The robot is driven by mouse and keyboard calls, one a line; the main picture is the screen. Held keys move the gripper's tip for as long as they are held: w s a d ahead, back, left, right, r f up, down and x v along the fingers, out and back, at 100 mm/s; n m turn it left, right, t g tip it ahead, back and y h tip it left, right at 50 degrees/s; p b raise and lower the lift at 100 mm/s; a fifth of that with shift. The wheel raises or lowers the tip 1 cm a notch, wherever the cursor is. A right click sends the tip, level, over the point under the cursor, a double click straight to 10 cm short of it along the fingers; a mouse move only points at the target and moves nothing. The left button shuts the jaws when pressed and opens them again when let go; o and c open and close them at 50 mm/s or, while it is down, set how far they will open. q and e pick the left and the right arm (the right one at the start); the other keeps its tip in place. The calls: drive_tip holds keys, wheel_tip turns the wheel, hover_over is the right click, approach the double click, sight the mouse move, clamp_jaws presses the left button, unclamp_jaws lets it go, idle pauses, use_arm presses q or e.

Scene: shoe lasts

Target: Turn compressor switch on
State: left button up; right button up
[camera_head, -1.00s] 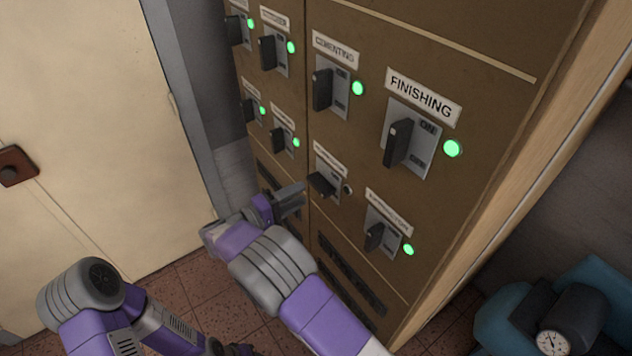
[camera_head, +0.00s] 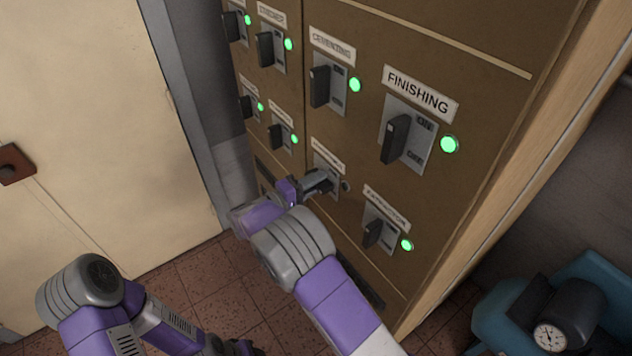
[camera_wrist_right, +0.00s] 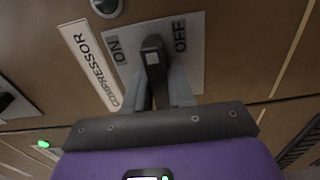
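The compressor switch has a dark lever (camera_wrist_right: 153,52) on a grey plate (camera_wrist_right: 190,25), with ON printed left and OFF right in the right wrist view. Its COMPRESSOR label (camera_wrist_right: 90,66) lies left of the plate. In the head view, the plate (camera_head: 333,190) is partly hidden by my right gripper (camera_head: 318,181). The right fingers reach up to the lever in the wrist view (camera_wrist_right: 164,88); whether they clamp it is unclear. The indicator (camera_wrist_right: 107,7) beside the switch is dark. My left gripper (camera_head: 235,347) is low at the bottom edge, dark and partly cut off.
Other switches surround it, including FINISHING (camera_head: 395,138), CEMENTING (camera_head: 320,86) and a lower right one (camera_head: 373,233), all with green lights. A cream door (camera_head: 90,120) is at left. A blue machine with a gauge (camera_head: 550,337) stands at lower right.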

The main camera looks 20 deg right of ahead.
clamp_jaws()
drive_tip(key=n+p, duration=0.2)
drive_tip(key=n, duration=0.1)
drive_tip(key=shift+r+n, duration=0.15)
drive_tip(key=shift+n, duration=0.25)
drive_tip(key=n+p, duration=0.3)
drive_tip(key=n, duration=0.2)
drive_tip(key=shift+p, duration=0.4)
drive_tip(key=n+p, duration=0.2)
drive_tip(key=n, duration=0.3)
drive_tip(key=shift+p, duration=0.3)
drive_tip(key=shift+n+p, duration=0.9)
drive_tip(key=shift+n, duration=1.2)
drive_tip(key=shift+f, duration=0.2)
